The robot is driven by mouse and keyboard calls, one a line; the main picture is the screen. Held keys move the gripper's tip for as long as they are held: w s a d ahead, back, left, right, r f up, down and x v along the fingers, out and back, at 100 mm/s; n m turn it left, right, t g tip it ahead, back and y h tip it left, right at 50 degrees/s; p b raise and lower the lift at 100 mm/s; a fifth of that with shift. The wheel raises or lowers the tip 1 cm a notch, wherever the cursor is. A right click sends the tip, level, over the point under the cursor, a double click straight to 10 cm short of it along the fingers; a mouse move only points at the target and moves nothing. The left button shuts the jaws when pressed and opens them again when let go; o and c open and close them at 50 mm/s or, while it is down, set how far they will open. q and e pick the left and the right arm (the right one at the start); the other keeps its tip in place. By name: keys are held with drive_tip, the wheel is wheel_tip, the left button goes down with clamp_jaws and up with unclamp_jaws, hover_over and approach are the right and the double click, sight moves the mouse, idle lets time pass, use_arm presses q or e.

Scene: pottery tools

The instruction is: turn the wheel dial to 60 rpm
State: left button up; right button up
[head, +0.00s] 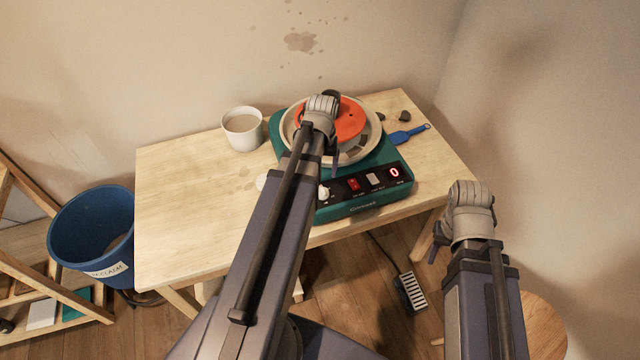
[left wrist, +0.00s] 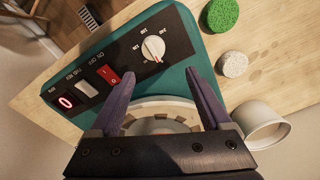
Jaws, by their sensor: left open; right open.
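The pottery wheel (head: 378,196) is a teal box with a black front panel. Its white dial (left wrist: 153,48) shows clearly in the left wrist view, with a red pointer mark and small printed numbers around it, too small to read surely. In the head view the dial (head: 323,194) is partly hidden by my left arm. The red display (head: 394,172) reads 0. My left gripper (left wrist: 160,74) is open and empty, its fingertips pointing towards the dial but apart from it in the picture. My right gripper (head: 437,246) is open and empty, right of the table.
A red switch (left wrist: 108,76) and a white switch (left wrist: 87,88) sit beside the dial. A cup (head: 242,130), a blue tool (head: 408,134), a green sponge (left wrist: 222,15) and a pale round piece (left wrist: 233,64) are on the table (head: 180,210). A blue bucket (head: 92,235) stands left.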

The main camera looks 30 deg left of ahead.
sight(322, 189)
use_arm(q)
drive_tip(key=shift+s+d+r, duration=0.15)
drive_tip(key=shift+s+d, duration=0.2)
drive_tip(key=shift+d, duration=0.25)
wheel_tip(322, 189, down, 8)
drive_tip(key=b, duration=0.8)
clamp_jaws()
